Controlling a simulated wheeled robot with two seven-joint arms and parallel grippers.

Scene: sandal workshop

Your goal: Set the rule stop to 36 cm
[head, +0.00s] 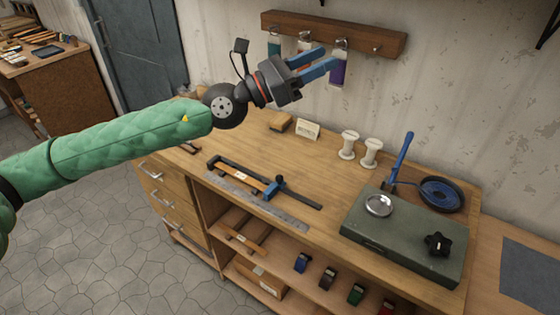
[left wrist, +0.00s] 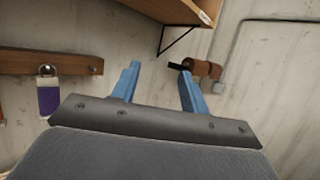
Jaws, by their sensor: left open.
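The rule stop is a small blue slider (head: 270,191) with a black knob, on a dark rail (head: 300,199) near the front of the wooden bench. A grey steel rule (head: 258,202) lies along the bench's front edge beside it. The scale marks are too small to read. My left gripper (head: 325,63) is open and empty, raised in front of the wall rack, well above and behind the rule stop. My right gripper is not in view.
A green-grey box (head: 405,235) with a blue lever and black knob stands at the right. Two white spools (head: 360,149) and a small card (head: 307,129) stand at the back. A wooden rack (head: 332,33) with hanging tags is close to my left gripper.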

